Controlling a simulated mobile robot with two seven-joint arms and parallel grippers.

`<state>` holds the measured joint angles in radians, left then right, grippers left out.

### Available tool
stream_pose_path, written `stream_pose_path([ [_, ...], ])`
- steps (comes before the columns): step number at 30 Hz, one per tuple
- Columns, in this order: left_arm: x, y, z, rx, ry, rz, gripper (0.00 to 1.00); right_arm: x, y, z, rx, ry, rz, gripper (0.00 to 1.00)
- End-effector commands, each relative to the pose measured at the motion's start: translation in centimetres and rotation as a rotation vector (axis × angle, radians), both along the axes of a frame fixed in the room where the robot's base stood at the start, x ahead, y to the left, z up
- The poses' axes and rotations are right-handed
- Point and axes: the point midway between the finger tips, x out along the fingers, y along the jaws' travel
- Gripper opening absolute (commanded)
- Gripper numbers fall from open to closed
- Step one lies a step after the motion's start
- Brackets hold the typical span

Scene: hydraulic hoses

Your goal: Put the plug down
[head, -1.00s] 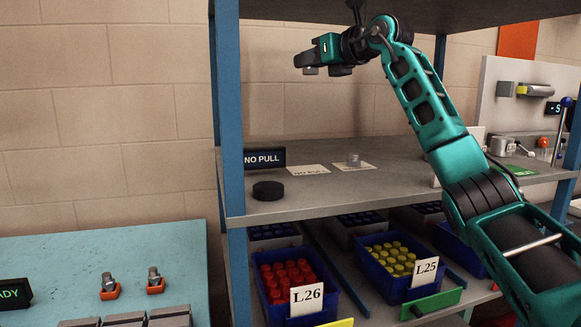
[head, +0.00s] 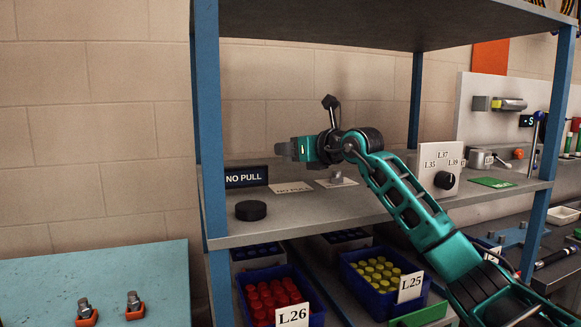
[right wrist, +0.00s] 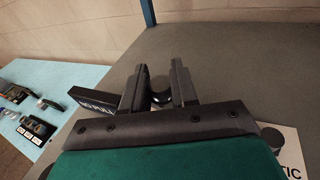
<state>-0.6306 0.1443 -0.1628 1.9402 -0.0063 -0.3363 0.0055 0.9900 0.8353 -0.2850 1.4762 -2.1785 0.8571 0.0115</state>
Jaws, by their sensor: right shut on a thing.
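My right gripper (head: 283,149) reaches in from the right over the upper shelf board, pointing left. It is low above the board, near the NO PULL sign (head: 246,177). It is shut on the plug, which the fingers mostly hide in the head view. In the right wrist view, a dark rounded thing (right wrist: 161,99) shows between the gripper's fingers (right wrist: 157,85); I cannot tell whether this is the plug or the puck beyond. A black round puck (head: 251,210) lies on the board in front of the sign. My left gripper is not in view.
Two white cards lie on the shelf board (head: 300,222), and a small grey piece (head: 337,177) stands on the right one (head: 348,183). A panel with a black knob (head: 445,180) stands to the right. A blue post (head: 207,120) bounds the left side. Bins of red and yellow caps sit below.

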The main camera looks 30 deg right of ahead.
Motion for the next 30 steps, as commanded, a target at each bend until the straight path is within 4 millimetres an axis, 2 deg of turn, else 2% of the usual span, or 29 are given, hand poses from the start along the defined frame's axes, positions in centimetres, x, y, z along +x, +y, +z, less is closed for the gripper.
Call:
stream_pose_path([
  [10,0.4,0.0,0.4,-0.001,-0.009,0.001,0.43,0.0,0.0,-3.8,-0.001,-0.001,-0.001,0.00],
  [19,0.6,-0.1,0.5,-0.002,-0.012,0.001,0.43,0.0,0.0,-4.0,-0.001,-0.002,-0.001,0.00],
  [30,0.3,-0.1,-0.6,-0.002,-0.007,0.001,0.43,0.0,0.0,-5.2,-0.001,-0.002,-0.001,0.00],
])
